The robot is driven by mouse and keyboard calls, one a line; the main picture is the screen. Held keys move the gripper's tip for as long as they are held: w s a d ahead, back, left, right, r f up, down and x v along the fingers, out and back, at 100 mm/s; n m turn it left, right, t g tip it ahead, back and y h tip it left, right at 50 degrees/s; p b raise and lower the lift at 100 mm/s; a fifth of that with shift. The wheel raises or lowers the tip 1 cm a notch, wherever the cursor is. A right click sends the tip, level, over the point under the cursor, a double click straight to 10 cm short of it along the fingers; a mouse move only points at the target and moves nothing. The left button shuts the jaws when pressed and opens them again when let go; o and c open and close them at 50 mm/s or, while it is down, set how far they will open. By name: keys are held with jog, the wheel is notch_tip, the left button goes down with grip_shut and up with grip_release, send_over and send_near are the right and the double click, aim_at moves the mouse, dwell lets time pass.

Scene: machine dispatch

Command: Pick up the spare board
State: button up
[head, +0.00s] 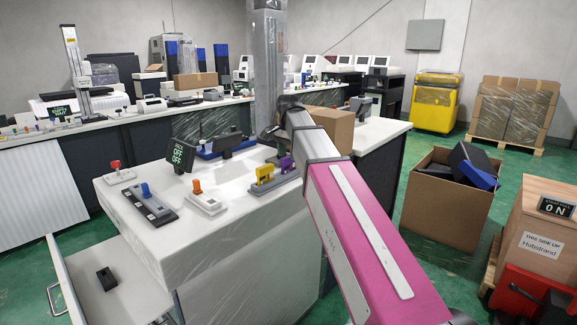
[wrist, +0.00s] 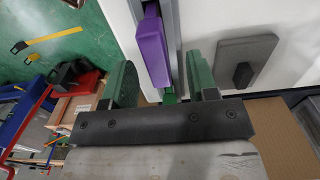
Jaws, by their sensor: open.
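My gripper (wrist: 163,82) is open in the wrist view, its two green-padded fingers apart. A purple block (wrist: 152,48) shows between and beyond the fingers, with a small green piece (wrist: 169,96) at its lower end; whether they touch the fingers I cannot tell. In the head view the purple piece (head: 287,163) stands on the white bench beside a yellow piece (head: 264,173), both on grey bases. My arm crosses in front of the bench there, and the gripper itself cannot be made out. I cannot tell for certain which thing is the spare board.
The bench top (head: 232,187) also carries an orange-knob switch (head: 206,200), a blue-lever switch (head: 147,203), a red button (head: 116,172) and a dark display (head: 183,155). An open drawer (head: 125,297) is at lower left. A cardboard box (head: 437,215) stands on the floor at right.

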aim_at(289, 161)
jog(key=shift+s+f, duration=0.15)
jog(key=shift+f, duration=1.8)
grip_shut()
jog(key=shift+r, duration=0.1)
